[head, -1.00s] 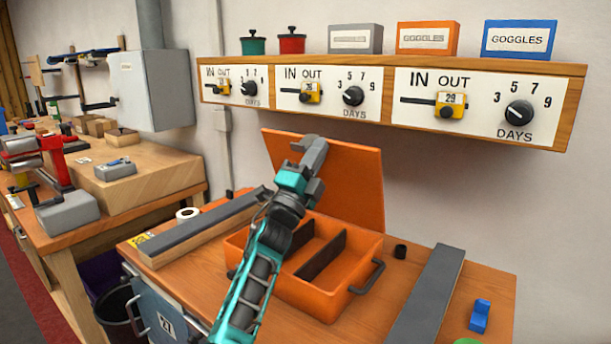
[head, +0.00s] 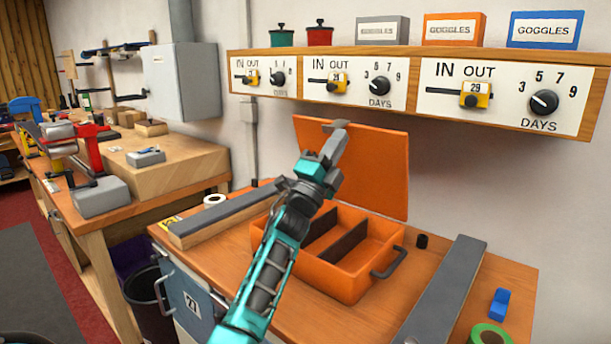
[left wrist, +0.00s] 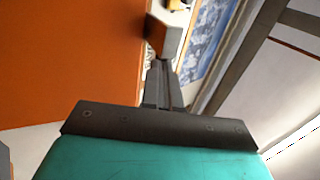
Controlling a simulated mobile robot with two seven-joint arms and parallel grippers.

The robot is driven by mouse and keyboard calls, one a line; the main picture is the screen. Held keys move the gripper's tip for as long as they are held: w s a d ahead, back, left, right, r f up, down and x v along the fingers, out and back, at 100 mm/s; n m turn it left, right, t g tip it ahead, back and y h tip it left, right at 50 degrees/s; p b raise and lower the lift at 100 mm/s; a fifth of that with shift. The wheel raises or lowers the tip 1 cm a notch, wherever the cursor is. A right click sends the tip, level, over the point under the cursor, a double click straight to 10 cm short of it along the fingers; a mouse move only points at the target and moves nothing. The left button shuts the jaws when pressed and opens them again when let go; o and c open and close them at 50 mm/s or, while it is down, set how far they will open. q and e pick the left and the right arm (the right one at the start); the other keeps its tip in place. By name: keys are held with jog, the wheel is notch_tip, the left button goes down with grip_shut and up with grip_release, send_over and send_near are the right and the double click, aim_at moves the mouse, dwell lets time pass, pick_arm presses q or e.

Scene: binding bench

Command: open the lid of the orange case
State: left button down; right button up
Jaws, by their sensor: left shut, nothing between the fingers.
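The orange case (head: 345,284) sits on the wooden bench with its top open, showing dark dividers inside. Its orange lid (head: 378,165) stands up at the back, near the wall. My left gripper (head: 335,125) is shut and empty, in front of the lid's upper left edge in the head view. In the left wrist view, the lid (left wrist: 70,60) fills the left side and the gripper's fingertips (left wrist: 164,38) are right beside its edge. I cannot tell whether they touch it. My arm hides the case's left part. My right gripper is not in view.
Grey-topped bars lie left (head: 222,212) and right (head: 440,290) of the case. A panel with dials (head: 360,83) hangs above the lid.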

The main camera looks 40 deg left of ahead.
pick_arm(q)
jog(key=s+f, duration=0.3)
jog(key=s, duration=0.6)
jog(key=shift+s+a, duration=0.4)
jog(key=shift+a, duration=0.05)
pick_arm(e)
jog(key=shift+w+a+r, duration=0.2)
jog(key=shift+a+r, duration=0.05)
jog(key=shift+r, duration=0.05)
